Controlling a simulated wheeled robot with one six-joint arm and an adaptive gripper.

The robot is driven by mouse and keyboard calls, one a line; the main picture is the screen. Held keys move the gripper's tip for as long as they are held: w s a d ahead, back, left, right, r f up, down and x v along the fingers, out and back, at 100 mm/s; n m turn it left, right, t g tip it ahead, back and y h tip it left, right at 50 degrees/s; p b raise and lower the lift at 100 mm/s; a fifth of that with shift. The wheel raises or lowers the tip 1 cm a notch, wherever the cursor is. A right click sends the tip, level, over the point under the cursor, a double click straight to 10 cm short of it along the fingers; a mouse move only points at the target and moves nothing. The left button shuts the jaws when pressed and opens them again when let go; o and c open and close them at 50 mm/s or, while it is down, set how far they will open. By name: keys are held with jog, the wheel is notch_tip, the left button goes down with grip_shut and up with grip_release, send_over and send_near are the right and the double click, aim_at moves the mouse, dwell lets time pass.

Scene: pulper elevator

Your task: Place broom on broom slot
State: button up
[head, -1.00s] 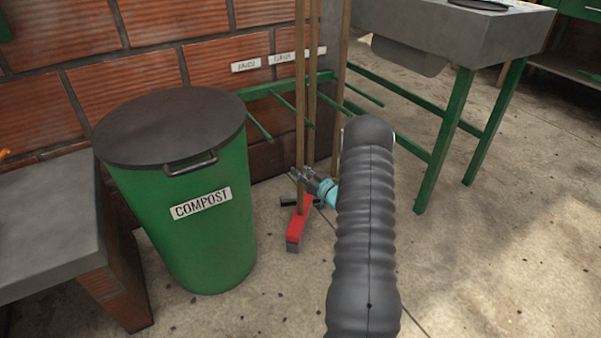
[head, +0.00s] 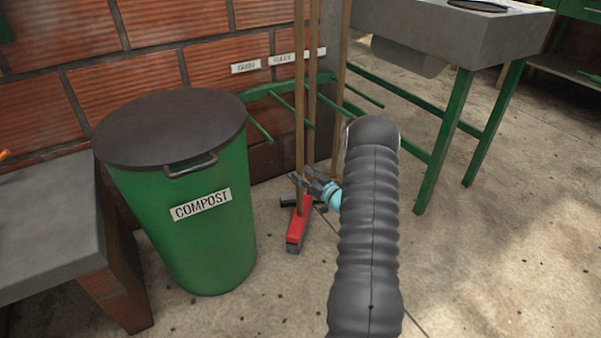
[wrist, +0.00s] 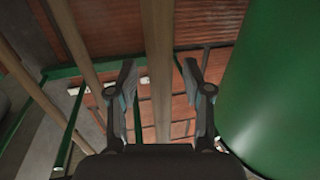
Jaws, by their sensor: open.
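The broom (head: 298,234) has a red head on the floor and a long wooden handle standing upright. My gripper (head: 296,179) is low at this handle, just above the red head, with its jaws open. In the wrist view the handle (wrist: 159,70) stands between the two open fingers of my gripper (wrist: 158,78), with a gap on both sides. The green wall rack (head: 290,89) has several prongs, and the broom's handle stands in front of it. Small labels (head: 245,67) are on the brick wall above the rack; their text is too small to read surely.
A green compost bin (head: 205,245) with a dark lid stands close to the left of the broom. Other wooden handles stand behind and to the right. A grey sink on green legs (head: 445,135) is at the right. The floor at the lower right is clear.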

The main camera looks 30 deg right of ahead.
jog(key=v, duration=0.9)
jog(key=g+h, duration=0.3)
jog(key=h, duration=0.1)
send_near(300, 149)
jog(key=x, duration=0.4)
jog(key=s+a+r+m+g+h, duration=0.1)
jog(key=s+a+r+g+h, duration=0.1)
jog(key=s+a+r, duration=0.4)
jog(key=s+a+r+m+g+h, duration=0.1)
jog(key=s+a+r+g, duration=0.1)
jog(key=s+a+r, duration=0.45)
jog(key=s+a+r+g+y, duration=0.1)
jog(key=s+a, duration=0.3)
jog(key=s, duration=0.3)
jog(key=s+a+r+g+y, duration=0.1)
jog(key=s+a+g, duration=0.1)
jog(key=s+a, duration=0.3)
jog(key=s+a+r+g+y, duration=0.1)
jog(key=s+a, duration=0.3)
jog(key=s, duration=0.7)
jog(key=shift+a+r+m+g, duration=0.15)
jog(key=shift+a+m+g, duration=0.2)
jog(key=shift+g, duration=0.15)
jog(key=shift+s+a, duration=0.1)
